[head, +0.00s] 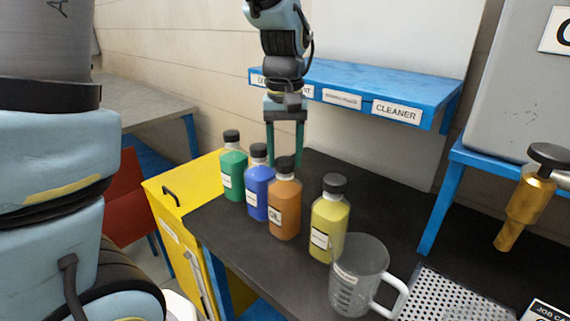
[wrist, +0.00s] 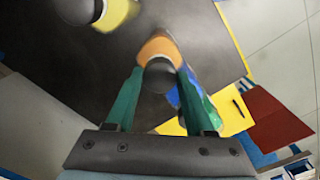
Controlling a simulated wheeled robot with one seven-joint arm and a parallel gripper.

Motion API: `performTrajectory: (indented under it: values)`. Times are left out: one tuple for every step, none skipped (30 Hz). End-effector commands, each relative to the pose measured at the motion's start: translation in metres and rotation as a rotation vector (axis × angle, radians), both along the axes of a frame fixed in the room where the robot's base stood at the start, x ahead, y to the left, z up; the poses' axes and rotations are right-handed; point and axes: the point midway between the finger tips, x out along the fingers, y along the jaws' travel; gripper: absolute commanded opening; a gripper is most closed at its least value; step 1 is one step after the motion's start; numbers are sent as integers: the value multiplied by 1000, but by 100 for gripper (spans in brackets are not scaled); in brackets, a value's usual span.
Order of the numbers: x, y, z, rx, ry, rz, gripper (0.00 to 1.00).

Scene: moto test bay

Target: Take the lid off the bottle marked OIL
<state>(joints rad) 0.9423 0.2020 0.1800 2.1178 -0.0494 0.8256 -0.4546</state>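The orange bottle (head: 285,212) stands upright on the dark bench; its label seems to read OIL, though it is small. Its black lid (head: 286,163) is on. My gripper (head: 286,163) points down at this bottle, with its two green fingers apart. In the wrist view the lid (wrist: 160,75) appears between the fingertips (wrist: 160,72), with a small gap on each side. I cannot tell exactly how far the tips reach down beside the lid.
A blue bottle (head: 259,190) and a green bottle (head: 233,178) stand close on the left. A yellow bottle (head: 328,225) and a clear jug (head: 357,275) stand to the right. A blue shelf (head: 370,82) hangs behind. A yellow cabinet (head: 180,205) is at the left.

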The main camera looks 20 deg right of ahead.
Motion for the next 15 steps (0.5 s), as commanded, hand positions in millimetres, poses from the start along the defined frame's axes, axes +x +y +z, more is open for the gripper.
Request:
performTrajectory:
  values:
    - [0,0,0,0,0,0,46]
    - [0,0,0,0,0,0,43]
    - [0,0,0,0,0,0,39]
    - [0,0,0,0,0,0,35]
    - [0,0,0,0,0,0,32]
    - [0,0,0,0,0,0,27]
    - [0,0,0,0,0,0,24]
    - [0,0,0,0,0,0,21]
    - [0,0,0,0,0,0,16]
    - [0,0,0,0,0,0,13]
    - [0,0,0,0,0,0,9]
    - [0,0,0,0,0,0,5]
    - [0,0,0,0,0,0,2]
    - [0,0,0,0,0,0,0]
    - [0,0,0,0,0,0,0]
